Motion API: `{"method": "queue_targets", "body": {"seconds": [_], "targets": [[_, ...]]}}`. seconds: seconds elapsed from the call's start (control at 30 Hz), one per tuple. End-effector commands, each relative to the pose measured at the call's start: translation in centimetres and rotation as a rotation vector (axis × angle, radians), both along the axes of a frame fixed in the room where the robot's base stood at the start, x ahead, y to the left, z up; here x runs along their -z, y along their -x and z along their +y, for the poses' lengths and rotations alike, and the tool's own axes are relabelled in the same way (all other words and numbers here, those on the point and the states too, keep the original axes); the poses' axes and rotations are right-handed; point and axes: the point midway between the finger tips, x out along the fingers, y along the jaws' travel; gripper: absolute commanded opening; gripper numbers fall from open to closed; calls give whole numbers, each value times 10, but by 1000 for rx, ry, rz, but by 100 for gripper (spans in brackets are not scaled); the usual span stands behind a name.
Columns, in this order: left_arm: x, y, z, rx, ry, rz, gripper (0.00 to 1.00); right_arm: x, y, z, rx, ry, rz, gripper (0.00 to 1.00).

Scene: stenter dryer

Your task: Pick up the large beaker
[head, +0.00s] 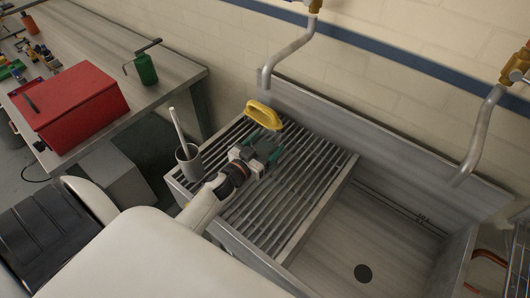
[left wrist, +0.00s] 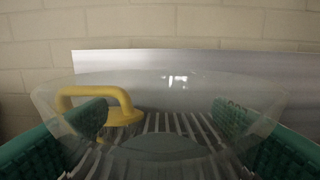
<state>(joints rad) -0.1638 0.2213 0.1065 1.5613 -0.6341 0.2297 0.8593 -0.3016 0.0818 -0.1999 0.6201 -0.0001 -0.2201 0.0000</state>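The large beaker (left wrist: 160,100) is clear glass and faint. In the left wrist view it stands upright over the slatted rack, its wide rim spanning much of the picture. My left gripper (left wrist: 162,118) has its green fingers spread wide, one on each side of the beaker, overlapping its outline. I cannot tell whether the pads touch the glass. In the head view the left gripper (head: 265,154) is low over the rack (head: 292,192), and the beaker cannot be made out there. My right gripper is not in view.
A yellow-handled tool (head: 264,114) lies on the rack behind the gripper. A grey cup with a white-handled brush (head: 188,164) stands at the rack's left corner. The sink basin (head: 372,235) is to the right.

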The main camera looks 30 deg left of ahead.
Motion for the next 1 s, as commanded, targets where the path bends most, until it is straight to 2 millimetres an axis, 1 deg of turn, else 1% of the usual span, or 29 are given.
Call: {"method": "queue_targets", "body": {"seconds": [0.03, 0.1, 0.37, 0.47, 0.7, 0.8, 0.9, 0.97, 1.0], "targets": [[0, 0, 0, 0, -1, 1, 53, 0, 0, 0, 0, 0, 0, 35], [0, 0, 0, 0, -1, 1, 41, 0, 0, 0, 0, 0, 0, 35], [-4, 0, 0, 0, -3, -2, 41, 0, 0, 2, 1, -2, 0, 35], [-16, 0, 1, 2, -6, -5, 41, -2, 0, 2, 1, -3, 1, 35], [-64, 0, 0, 4, -7, -5, 41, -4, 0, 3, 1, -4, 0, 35], [-81, 0, -1, 5, -6, -4, 41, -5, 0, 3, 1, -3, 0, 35], [-92, 1, 0, 1, -5, -5, 41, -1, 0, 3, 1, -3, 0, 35], [-94, 3, -1, 0, -4, -6, 41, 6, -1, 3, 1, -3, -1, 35], [-95, 5, -2, -1, -5, -8, 41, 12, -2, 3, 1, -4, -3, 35]]}}
